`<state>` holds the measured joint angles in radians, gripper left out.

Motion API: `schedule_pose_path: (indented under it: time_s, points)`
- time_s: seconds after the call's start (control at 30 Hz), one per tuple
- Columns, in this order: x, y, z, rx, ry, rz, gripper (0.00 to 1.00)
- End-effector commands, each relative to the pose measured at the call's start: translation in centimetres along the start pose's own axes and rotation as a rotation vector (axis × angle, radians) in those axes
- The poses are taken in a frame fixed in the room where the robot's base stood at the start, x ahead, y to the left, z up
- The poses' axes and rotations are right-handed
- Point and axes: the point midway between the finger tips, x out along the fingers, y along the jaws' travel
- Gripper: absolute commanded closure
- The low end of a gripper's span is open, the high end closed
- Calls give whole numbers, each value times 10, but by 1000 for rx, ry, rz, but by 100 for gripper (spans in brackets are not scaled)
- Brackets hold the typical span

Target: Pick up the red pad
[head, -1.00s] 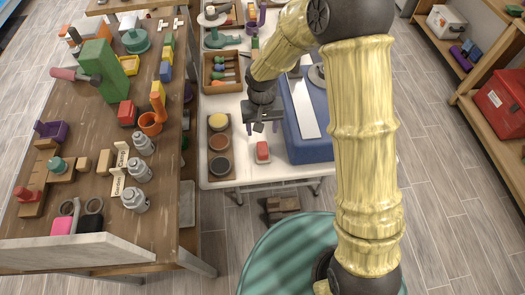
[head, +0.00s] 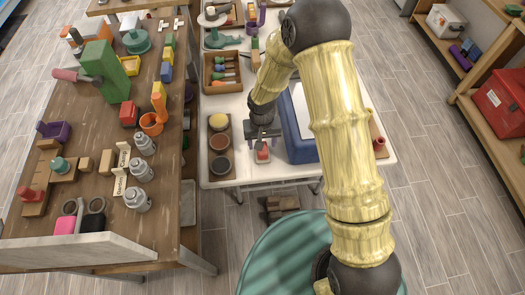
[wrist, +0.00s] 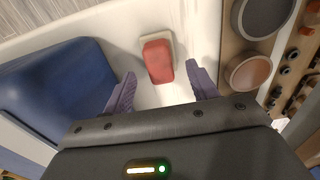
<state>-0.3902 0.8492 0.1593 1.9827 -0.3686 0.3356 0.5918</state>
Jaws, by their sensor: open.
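The red pad (wrist: 158,60) is a small red block with rounded edges and a pale base. It lies on the white table (wrist: 110,25), slightly beyond my fingertips and between their lines in the wrist view. In the head view the red pad (head: 262,156) shows near the table's front edge, partly covered by my gripper. My gripper (head: 262,143) is above it. In the wrist view my gripper (wrist: 162,88) has its two purple fingers spread wide, with nothing between them.
A blue case (head: 300,148) stands close to the right of the pad in the head view. A wooden tray with round dishes (head: 233,150) is close on the left. A cluttered wooden bench (head: 90,200) stands further left.

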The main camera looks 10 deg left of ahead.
Motion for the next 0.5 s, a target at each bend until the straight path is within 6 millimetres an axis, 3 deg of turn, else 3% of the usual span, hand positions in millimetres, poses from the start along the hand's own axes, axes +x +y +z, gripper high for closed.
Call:
schedule_pose_path:
  time_s: [0.3, 0.5]
  points:
    - [37, 1, 0, 0, -3, 1, 42]
    - [43, 1, 0, -1, -1, 0, 42]
